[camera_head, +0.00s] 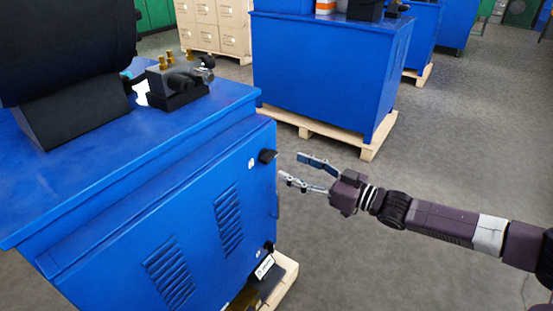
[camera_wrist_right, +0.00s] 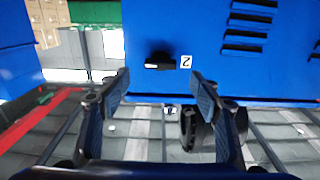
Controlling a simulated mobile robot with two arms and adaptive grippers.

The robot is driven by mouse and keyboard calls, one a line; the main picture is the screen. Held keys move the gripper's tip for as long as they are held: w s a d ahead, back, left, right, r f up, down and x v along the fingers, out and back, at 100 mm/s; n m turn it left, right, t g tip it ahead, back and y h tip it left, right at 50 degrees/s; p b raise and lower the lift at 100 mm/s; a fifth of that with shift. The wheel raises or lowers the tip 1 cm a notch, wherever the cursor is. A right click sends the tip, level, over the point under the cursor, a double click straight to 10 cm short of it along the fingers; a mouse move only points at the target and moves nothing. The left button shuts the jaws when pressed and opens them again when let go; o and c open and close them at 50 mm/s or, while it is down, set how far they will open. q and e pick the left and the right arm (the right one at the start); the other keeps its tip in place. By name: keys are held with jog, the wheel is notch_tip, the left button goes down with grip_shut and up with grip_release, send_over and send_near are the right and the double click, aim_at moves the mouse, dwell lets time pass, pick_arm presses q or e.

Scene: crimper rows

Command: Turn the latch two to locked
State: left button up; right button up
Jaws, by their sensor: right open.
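Latch two is a small black handle (camera_head: 267,156) near the upper right corner of the blue cabinet door (camera_head: 195,215). A small white label (camera_head: 251,163) sits beside it. In the right wrist view the latch (camera_wrist_right: 159,62) shows upside down, with the label "2" (camera_wrist_right: 186,62) to its right. My right gripper (camera_head: 291,167) is open and empty, with its fingers pointing at the latch from the right. In the right wrist view the latch lies ahead between the two fingers (camera_wrist_right: 160,82), apart from them. My left gripper is not in view.
A second black latch (camera_head: 268,246) is low on the same door. A black machine part (camera_head: 75,70) and a fixture with brass posts (camera_head: 178,82) stand on the cabinet top. Another blue cabinet (camera_head: 325,75) on a pallet stands behind. Grey floor is open to the right.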

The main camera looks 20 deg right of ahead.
aim_at(273, 159)
jog(key=b+x, duration=0.1)
jog(key=x, duration=0.6)
jog(key=shift+c, duration=0.3)
jog(key=c, duration=1.1)
